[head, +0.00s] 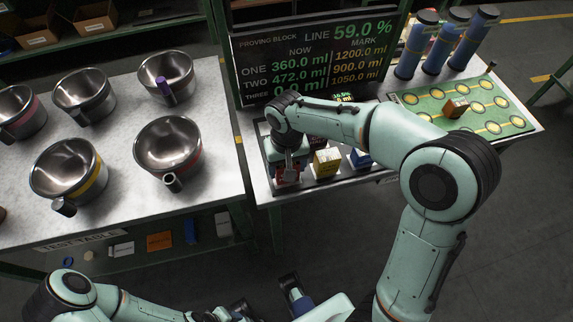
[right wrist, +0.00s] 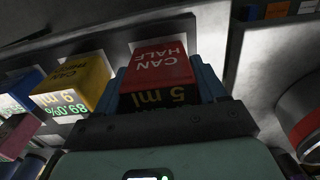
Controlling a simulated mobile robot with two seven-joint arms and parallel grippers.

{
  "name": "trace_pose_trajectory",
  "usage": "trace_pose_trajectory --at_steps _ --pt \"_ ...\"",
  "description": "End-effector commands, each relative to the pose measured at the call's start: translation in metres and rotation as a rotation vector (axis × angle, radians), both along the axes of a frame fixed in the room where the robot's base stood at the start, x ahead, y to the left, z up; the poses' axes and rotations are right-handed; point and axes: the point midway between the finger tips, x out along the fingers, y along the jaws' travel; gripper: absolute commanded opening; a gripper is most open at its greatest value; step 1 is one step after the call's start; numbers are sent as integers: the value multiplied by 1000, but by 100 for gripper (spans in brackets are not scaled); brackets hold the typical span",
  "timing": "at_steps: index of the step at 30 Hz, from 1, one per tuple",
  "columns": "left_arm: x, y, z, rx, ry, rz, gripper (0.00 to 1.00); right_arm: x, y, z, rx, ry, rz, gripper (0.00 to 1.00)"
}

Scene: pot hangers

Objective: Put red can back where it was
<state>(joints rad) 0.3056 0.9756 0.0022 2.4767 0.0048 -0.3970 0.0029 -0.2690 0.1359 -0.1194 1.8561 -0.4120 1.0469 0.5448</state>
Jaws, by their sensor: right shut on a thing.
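The red can (head: 287,178) is a small block-shaped can at the left end of the row on the right-hand table. My right gripper (head: 289,163) reaches down onto it from above and is shut on it. In the right wrist view the red can (right wrist: 158,75) sits between the blue finger pads, its label reading "CAN HALF" and "5 ml". I cannot tell whether its base touches the tray (head: 313,183). My left gripper (head: 265,303) is low at the bottom edge, partly cut off, and its jaw opening is unclear.
A yellow can (head: 326,162) and a blue can (head: 360,158) stand to the right of the red can. A display board (head: 310,55) rises behind. Several metal pots (head: 168,145) stand on the left table. A green mat (head: 465,108) and blue cylinders (head: 441,48) are at the right.

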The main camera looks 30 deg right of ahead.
Motion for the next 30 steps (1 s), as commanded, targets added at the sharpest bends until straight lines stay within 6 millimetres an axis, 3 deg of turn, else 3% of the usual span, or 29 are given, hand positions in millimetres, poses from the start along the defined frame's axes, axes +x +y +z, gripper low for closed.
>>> trace_pose_trajectory --at_steps 6,7,9,20,23,30 --pt "1 0 -2 1 -3 1 43 0 0 -3 1 -1 0 28" --pt "1 0 -2 0 -3 1 43 0 0 -3 0 0 0 77" --pt "1 0 -1 0 -3 1 43 0 0 -3 0 0 0 96" --pt "0 0 1 0 0 0 43 0 0 3 1 -1 0 96" --pt "0 0 3 -1 3 -1 43 1 0 15 1 -3 0 96" --pt "-3 0 11 -2 14 -3 43 1 0 67 2 -6 0 96"
